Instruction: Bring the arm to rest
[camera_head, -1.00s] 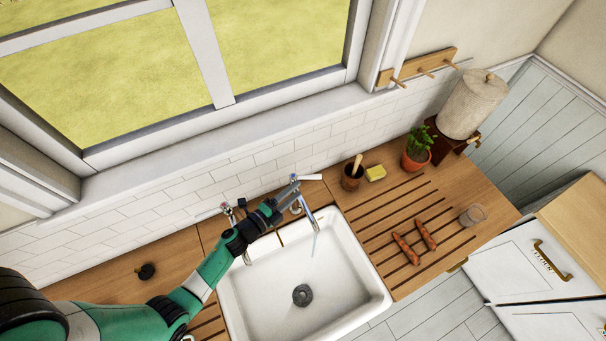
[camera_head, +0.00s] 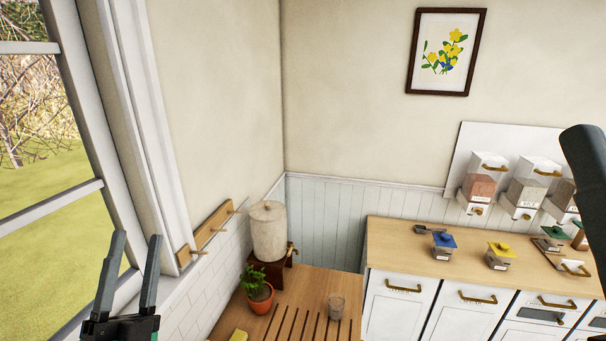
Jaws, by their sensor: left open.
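My left gripper (camera_head: 136,238) is at the lower left, raised in front of the window and wall. Its two grey fingers point up and stand apart, with nothing between them. Only the gripper and a little of its dark body show; the rest of the left arm is out of view. A dark rounded shape (camera_head: 588,165) at the right edge seems to be part of my other arm. No right gripper fingers show.
A wooden counter (camera_head: 300,285) holds a potted plant (camera_head: 258,290), a glass (camera_head: 336,307) and a stone water dispenser (camera_head: 269,232). A peg rail (camera_head: 212,237) is on the wall. White cabinets with a wooden top (camera_head: 400,245) carry several small containers.

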